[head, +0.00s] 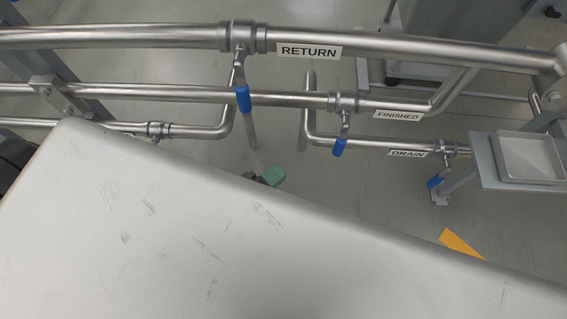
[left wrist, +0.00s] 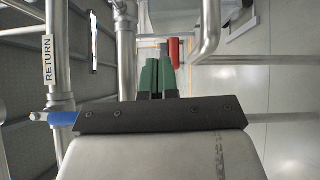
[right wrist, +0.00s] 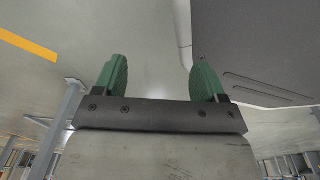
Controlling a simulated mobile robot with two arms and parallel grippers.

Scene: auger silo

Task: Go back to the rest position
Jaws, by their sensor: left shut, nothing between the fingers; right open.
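My left gripper (head: 272,176) shows as small green fingers below the pipes in the head view, partly hidden by a grey surface that seems to be my own arm. In the left wrist view its green fingers (left wrist: 157,78) are together with nothing between them. My right gripper (right wrist: 157,75) is open and empty in the right wrist view, its green fingers wide apart. The head view does not show the right gripper.
Pipes labelled RETURN (head: 308,51), FINISHED (head: 398,115) and DRAIN (head: 408,153) cross the head view, with blue-handled valves (head: 243,99). A metal tray (head: 487,163) stands at the right. A red handle (left wrist: 174,52) shows beyond the left fingers. Yellow floor marking (head: 459,244) lies lower right.

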